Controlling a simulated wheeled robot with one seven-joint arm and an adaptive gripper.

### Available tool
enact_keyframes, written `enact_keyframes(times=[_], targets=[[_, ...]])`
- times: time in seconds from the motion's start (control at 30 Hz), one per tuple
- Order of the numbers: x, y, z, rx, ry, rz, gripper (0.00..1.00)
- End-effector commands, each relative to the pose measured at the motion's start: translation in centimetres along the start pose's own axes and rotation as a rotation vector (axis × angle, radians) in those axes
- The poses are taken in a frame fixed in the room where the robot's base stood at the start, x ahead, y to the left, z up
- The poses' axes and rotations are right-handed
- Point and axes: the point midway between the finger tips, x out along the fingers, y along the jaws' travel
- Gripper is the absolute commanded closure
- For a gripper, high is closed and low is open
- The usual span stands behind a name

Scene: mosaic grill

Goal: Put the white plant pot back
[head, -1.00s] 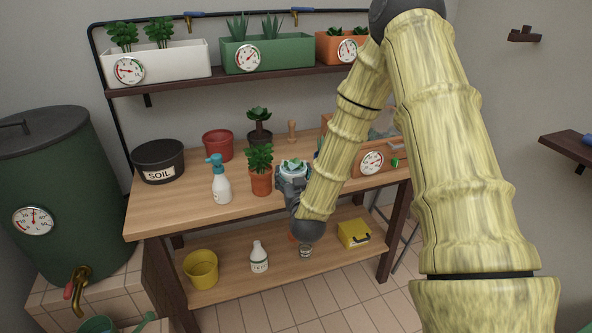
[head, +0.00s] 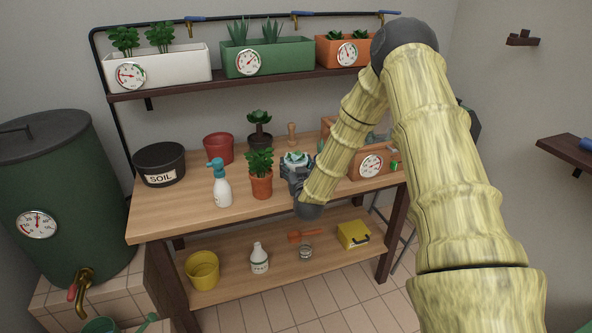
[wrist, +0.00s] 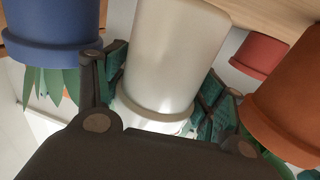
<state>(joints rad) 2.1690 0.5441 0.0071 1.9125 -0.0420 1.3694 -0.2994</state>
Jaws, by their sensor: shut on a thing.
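The white plant pot (head: 296,155) holds a small green succulent and is over the middle of the wooden bench (head: 190,205). My gripper (head: 295,168) is shut around it from the front. In the wrist view, which looks inverted, the white pot (wrist: 165,50) fills the middle between my green-padded fingers (wrist: 165,85). The pot looks upright. I cannot tell whether its base touches the bench. My gripper hides its lower part in the head view.
A terracotta pot (head: 261,187) stands close left of the gripper; a dark pot (head: 259,140) and red pot (head: 218,148) are behind it. A blue pot (wrist: 55,25) is close on the other side. A spray bottle (head: 222,187) and orange planter (head: 354,168) flank the area.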

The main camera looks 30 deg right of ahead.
Motion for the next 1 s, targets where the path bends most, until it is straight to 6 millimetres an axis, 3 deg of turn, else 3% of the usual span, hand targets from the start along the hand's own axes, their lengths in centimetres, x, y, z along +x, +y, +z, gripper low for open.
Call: enact_keyframes(times=[0.2, 0.6, 0.63, 0.73, 1.0], targets=[[0.0, 0.0, 1.8, 0.001, 0.001, 0.000, 0.70], [0.0, -0.1, 2.3, 0.000, 0.002, 0.000, 0.70], [0.0, 0.0, 2.3, 0.000, 0.001, 0.000, 0.27], [0.0, 0.0, 2.2, 0.000, 0.000, 0.000, 0.09], [0.0, 0.0, 2.2, 0.000, 0.000, 0.000, 0.09]])
